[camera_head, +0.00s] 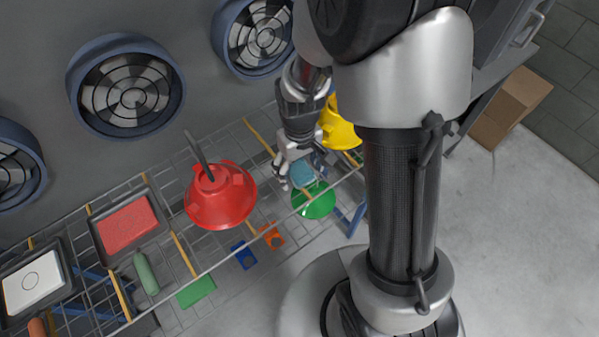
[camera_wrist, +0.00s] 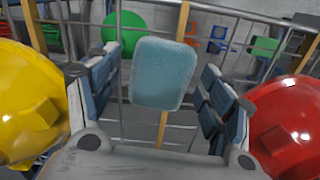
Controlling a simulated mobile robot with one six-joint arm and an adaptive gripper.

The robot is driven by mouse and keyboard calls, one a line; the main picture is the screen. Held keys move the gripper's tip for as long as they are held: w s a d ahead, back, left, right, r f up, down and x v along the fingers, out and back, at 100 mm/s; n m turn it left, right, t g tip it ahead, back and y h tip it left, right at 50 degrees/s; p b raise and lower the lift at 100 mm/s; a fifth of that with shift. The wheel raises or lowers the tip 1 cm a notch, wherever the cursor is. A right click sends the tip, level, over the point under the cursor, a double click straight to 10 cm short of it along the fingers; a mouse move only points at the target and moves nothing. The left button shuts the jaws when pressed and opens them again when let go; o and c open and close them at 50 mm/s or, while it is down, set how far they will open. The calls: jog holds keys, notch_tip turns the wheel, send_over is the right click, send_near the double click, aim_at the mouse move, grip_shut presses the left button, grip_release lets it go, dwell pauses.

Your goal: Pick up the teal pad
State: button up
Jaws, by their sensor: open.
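The teal pad (camera_head: 302,173) is a small rounded rectangle near the wire rack, at my gripper (camera_head: 294,172) in the head view. In the wrist view, the pad (camera_wrist: 163,73) shows between the two open fingers of my gripper (camera_wrist: 160,95), with visible gaps on both sides. Neither finger appears to touch it. In the head view the gripper partly covers the pad. What holds the pad up is hard to tell.
A yellow hood (camera_wrist: 35,105) is close on the left of the gripper and a red hood (camera_wrist: 290,125) close on the right. The wire rack (camera_head: 165,240) has rails around. A green disc (camera_head: 314,201) lies below. A red pad sits in a tray (camera_head: 100,228).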

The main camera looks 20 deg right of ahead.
aim_at(300, 169)
jog(key=shift+c, duration=0.3)
jog(key=c, duration=1)
jog(key=shift+r, duration=0.15)
notch_tip(300, 169, up, 20)
jog(key=p, duration=0.6)
jog(key=shift+p, duration=0.4)
